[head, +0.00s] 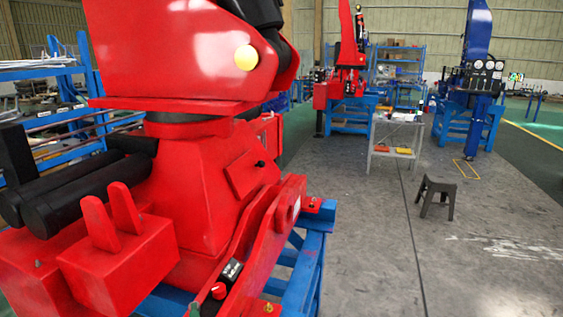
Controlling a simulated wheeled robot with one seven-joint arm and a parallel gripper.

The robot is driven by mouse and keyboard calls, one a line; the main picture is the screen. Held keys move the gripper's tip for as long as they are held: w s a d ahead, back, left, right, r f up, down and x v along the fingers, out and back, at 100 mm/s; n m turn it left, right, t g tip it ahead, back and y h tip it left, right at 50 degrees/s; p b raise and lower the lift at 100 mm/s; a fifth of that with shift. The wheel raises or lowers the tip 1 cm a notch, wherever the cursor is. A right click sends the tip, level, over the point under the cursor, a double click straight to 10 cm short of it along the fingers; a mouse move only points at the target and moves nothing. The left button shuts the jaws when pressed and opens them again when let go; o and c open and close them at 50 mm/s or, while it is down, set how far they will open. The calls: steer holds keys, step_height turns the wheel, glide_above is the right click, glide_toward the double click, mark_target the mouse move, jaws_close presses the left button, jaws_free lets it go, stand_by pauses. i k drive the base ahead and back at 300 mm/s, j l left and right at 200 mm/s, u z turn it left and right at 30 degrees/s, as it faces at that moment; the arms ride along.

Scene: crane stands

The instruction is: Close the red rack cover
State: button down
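A large red crane (195,200) fills the left half of the head view and stands close to me on a blue stand (300,285). Which of its red parts is the rack cover is not clear. A flat red panel (245,178) with a small black knob sits on the side of its body. A long red beam (270,240) runs along its lower right side. A red block (118,262) with two upright prongs stands at the lower left, beside black cylinders (75,195). My gripper is not in view.
A black stool (436,194) stands on the open grey floor at the right. A small metal table (397,135) stands farther back. Another red crane (345,70) and a blue crane (477,60) stand behind it. A blue rack (70,110) is at the left.

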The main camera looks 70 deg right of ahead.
mark_target(243, 174)
steer(key=k+l+u, duration=0.35)
steer(key=k+l, duration=0.8)
steer(key=l, duration=0.15)
steer(key=l+u, duration=0.3)
steer(key=l, duration=1)
steer(key=i+l, duration=0.15)
steer(key=i+l+u, duration=0.1)
steer(key=l, duration=0.25)
